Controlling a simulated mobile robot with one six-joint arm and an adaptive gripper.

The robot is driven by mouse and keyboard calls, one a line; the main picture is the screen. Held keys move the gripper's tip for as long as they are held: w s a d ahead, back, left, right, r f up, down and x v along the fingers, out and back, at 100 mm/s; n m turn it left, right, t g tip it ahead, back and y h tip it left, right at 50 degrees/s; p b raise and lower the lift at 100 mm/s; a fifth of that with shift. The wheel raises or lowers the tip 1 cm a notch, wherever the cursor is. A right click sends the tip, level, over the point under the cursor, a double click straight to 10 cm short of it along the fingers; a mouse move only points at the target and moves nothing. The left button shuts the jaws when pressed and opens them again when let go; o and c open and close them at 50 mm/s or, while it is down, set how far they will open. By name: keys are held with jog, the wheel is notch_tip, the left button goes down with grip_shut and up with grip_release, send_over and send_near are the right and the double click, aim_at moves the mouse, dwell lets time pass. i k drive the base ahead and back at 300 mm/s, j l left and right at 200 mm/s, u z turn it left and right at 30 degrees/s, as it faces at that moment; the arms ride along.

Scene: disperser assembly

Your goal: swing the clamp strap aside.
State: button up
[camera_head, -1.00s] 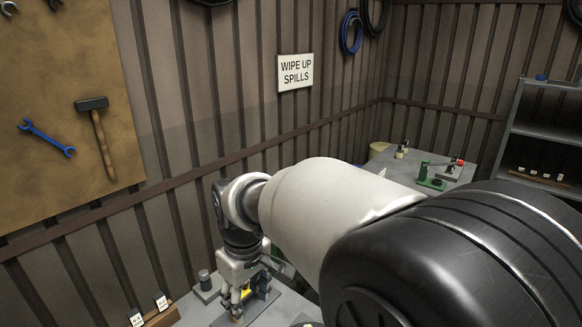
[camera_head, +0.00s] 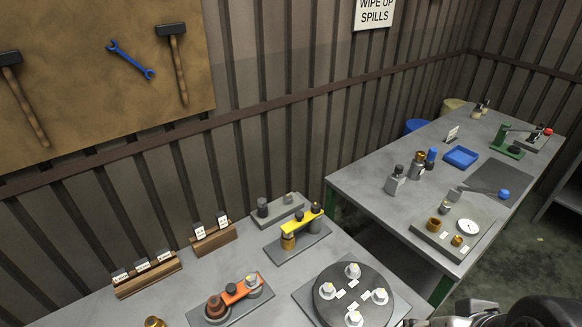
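A yellow strap (camera_head: 301,228) lies across the posts of a grey plate fixture on the near bench. One end is over a brass-coloured cylinder (camera_head: 288,242), the other by a dark-topped post (camera_head: 315,212). A second strap, orange-red (camera_head: 242,288), lies on another plate fixture nearer the front, between a copper-brown round part (camera_head: 215,305) and a light bolt head. I cannot tell which is the clamp strap. My gripper's fingers are not in view; only dark and grey parts of my arm show at the bottom right corner.
A round black plate (camera_head: 353,299) with several bolts sits right of the straps. Wooden label holders (camera_head: 214,238) and a grey block fixture (camera_head: 279,209) stand behind. A second bench (camera_head: 385,207) at right holds a blue tray (camera_head: 460,157), a gauge and small tools.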

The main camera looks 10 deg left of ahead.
aim_at(234, 292)
jog(key=u, duration=1.4)
